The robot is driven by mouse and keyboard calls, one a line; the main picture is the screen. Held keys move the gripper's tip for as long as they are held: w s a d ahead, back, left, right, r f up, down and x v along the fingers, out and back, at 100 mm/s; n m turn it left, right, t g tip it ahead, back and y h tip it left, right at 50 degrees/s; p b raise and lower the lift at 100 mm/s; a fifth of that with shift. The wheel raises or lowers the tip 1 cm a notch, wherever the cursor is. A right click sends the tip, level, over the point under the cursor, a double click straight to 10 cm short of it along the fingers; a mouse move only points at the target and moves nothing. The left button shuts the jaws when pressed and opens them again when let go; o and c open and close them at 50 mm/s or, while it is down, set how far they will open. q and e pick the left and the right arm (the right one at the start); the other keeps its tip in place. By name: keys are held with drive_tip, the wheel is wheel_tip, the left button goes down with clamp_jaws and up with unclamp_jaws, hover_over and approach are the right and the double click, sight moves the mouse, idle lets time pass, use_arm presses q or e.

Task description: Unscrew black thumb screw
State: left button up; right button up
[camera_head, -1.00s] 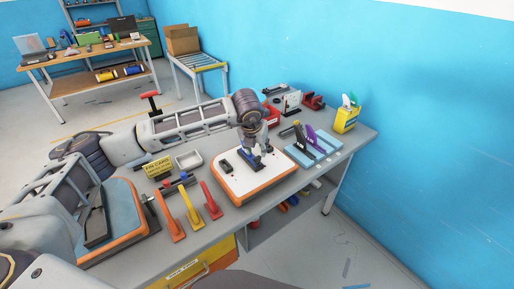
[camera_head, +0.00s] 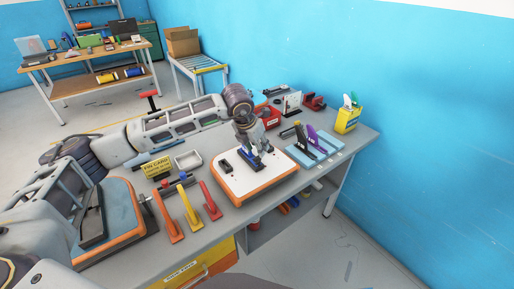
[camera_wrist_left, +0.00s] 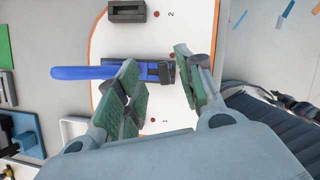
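A white board with an orange rim (camera_head: 228,186) lies on the bench. On it stands a blue fin with a dark base (camera_wrist_left: 85,73); in the head view the gripper partly covers it. My left gripper (camera_wrist_left: 162,88) is over this base, its green-padded fingers apart on either side of the base's end. A small dark piece (camera_wrist_left: 167,72) between the fingertips may be the black thumb screw; its shape is unclear and I see no contact. A second, empty black fin box (camera_wrist_left: 127,11) sits beside the printed 2. My right gripper is not in view.
A blue rack (camera_head: 312,150) with black and purple fins stands to the right. A yellow container (camera_head: 347,120) and red bins are behind.

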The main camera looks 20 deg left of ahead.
sight(258, 157)
use_arm(q)
drive_tip(key=shift+m, duration=0.3)
drive_tip(key=shift+m+b, duration=0.3)
drive_tip(key=shift+b, duration=0.15)
drive_tip(key=shift+h, duration=0.3)
drive_tip(key=shift+b, duration=0.3)
idle(0.3)
drive_tip(key=shift+f+b, duration=1.95)
drive_tip(key=shift+f, duration=0.3)
